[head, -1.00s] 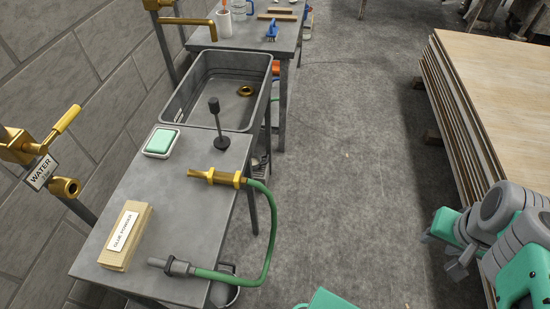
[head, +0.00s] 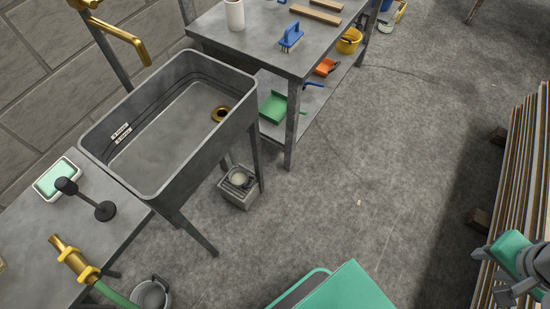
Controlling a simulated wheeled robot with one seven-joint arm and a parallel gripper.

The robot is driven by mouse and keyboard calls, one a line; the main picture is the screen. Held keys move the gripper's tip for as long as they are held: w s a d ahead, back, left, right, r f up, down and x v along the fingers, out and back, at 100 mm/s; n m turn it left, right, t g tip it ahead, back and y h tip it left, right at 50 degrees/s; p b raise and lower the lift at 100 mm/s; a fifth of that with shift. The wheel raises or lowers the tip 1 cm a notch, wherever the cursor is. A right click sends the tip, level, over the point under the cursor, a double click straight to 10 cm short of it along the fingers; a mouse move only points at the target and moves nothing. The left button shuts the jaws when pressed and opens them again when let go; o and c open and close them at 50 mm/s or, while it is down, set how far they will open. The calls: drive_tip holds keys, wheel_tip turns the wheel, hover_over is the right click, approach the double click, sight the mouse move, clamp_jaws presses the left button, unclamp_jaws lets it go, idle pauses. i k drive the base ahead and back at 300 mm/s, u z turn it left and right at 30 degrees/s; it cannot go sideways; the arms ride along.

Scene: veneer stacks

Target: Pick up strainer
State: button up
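No strainer can be made out with certainty in the head view. My gripper (head: 492,275) is at the lower right edge, partly cut off. Its grey fingers appear spread with nothing between them, far from the sink.
A near table (head: 35,225) holds a green sponge in a dish (head: 58,179), a black plunger-like tool (head: 90,200) and a brass hose nozzle (head: 73,262). A far table (head: 270,43) has a lower shelf with tools. Stacked sheets (head: 520,200) stand right. The middle floor is clear.

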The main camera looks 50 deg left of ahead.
sight(238, 176)
drive_tip(key=i, duration=1.25)
drive_tip(key=u, duration=4.75)
drive_tip(key=i, duration=0.5)
drive_tip(key=z, duration=0.05)
